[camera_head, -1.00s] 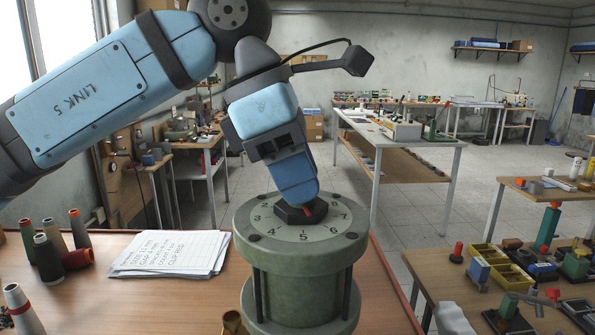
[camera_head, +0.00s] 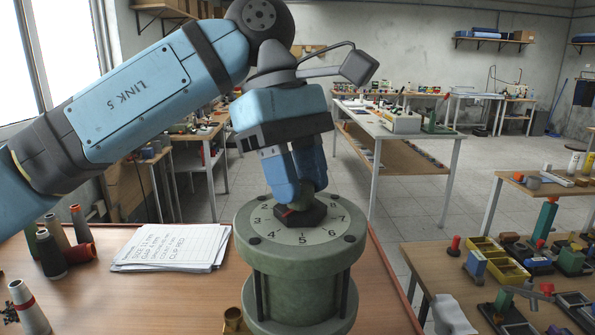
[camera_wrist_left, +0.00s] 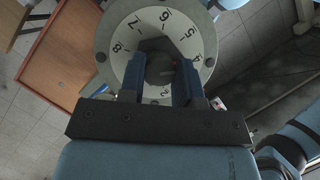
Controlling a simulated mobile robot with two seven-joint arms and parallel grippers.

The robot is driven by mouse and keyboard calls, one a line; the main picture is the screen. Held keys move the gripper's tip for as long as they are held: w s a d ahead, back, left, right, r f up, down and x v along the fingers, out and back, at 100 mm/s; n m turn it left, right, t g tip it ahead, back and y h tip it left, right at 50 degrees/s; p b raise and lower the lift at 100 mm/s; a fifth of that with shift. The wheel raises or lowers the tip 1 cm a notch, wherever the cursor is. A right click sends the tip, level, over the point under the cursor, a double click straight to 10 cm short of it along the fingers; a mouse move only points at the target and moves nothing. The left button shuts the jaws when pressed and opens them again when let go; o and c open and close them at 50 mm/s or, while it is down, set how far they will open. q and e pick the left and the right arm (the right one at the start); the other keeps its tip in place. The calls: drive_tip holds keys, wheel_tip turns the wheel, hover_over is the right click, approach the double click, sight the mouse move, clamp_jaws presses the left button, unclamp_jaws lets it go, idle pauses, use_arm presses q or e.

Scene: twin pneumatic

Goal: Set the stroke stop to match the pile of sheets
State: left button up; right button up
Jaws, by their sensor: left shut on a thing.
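The stroke stop is a dark knob (camera_head: 303,216) with a red pointer mark on a pale numbered dial (camera_head: 303,235), on top of a green round press-like body (camera_head: 302,262). The red mark points left and toward the front, around 3 to 4; I cannot read it exactly. My left gripper (camera_head: 301,199) comes down from above and is shut on the knob. The wrist view shows the knob (camera_wrist_left: 160,68) between both fingers (camera_wrist_left: 160,84); the mark is hidden there. A pile of white sheets (camera_head: 172,247) with handwriting on top lies left of the body. My right gripper is not in view.
Several thread cones (camera_head: 51,256) stand or lie at the left of the wooden table (camera_head: 130,300). A brass-coloured fitting (camera_head: 233,321) stands at the front of the green body. A side table at the right holds a yellow bin (camera_head: 508,270) and small parts.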

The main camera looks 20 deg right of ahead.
use_arm(q)
drive_tip(key=shift+m, duration=0.4)
drive_tip(key=o, duration=0.9)
drive_tip(key=shift+r, duration=0.1)
drive_tip(key=v, duration=0.6)
drive_tip(key=p+v, duration=0.1)
drive_tip(key=v, duration=0.6)
drive_tip(key=shift+w+d+r, duration=0.2)
drive_tip(key=shift+w, duration=0.05)
